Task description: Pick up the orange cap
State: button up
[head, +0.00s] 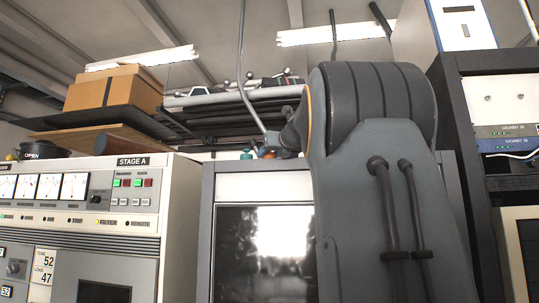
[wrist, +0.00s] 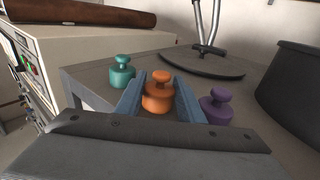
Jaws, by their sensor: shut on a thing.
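The orange cap (wrist: 158,98), a squat knobbed piece, sits upright between the two blue fingers of my gripper (wrist: 158,92) in the wrist view. My gripper is shut on it. I cannot tell whether its base touches the grey cabinet top (wrist: 91,84). In the head view my arm hides most of this area, and only a small bit of orange shows near the gripper.
A teal knobbed piece (wrist: 122,74) stands left of the gripper and a purple one (wrist: 216,107) close on its right. A dark round base with a metal stand (wrist: 203,63) is behind. A dark container (wrist: 288,85) stands at right.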

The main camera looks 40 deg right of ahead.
jog(key=shift+s+a, duration=0.1)
jog(key=shift+s+a, duration=0.5)
jog(key=shift+a, duration=0.2)
jog(key=shift+s+a, duration=0.5)
jog(key=shift+a, duration=0.15)
jog(key=o, duration=1.1)
jog(key=shift+d, duration=0.1)
jog(key=b+v, duration=0.2)
jog(key=v, duration=0.6)
